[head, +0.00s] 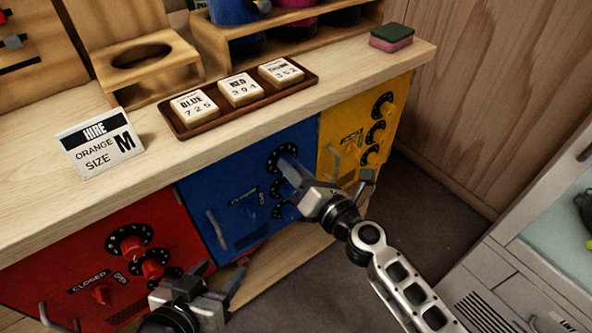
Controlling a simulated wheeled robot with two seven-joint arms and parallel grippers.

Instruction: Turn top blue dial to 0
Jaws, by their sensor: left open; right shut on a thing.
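The blue door (245,183) is in the middle of the counter front in the head view. Its top dial (280,154) has a black ring, and my gripper covers much of its knob, so its setting cannot be read. Lower blue dials (277,188) sit below it, partly hidden by the gripper. My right gripper (289,168) reaches in from the lower right and is shut on the top blue dial's knob. My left gripper (222,272) is open and empty, low in front of the counter, between the red and blue doors.
The red door (60,255) and yellow door (345,118) flank the blue one. On the counter are a tray (313,82) of number tiles, the blue one reading 725, a HIRE sign (100,143) and a sponge (391,38). A pale cabinet (520,275) stands right.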

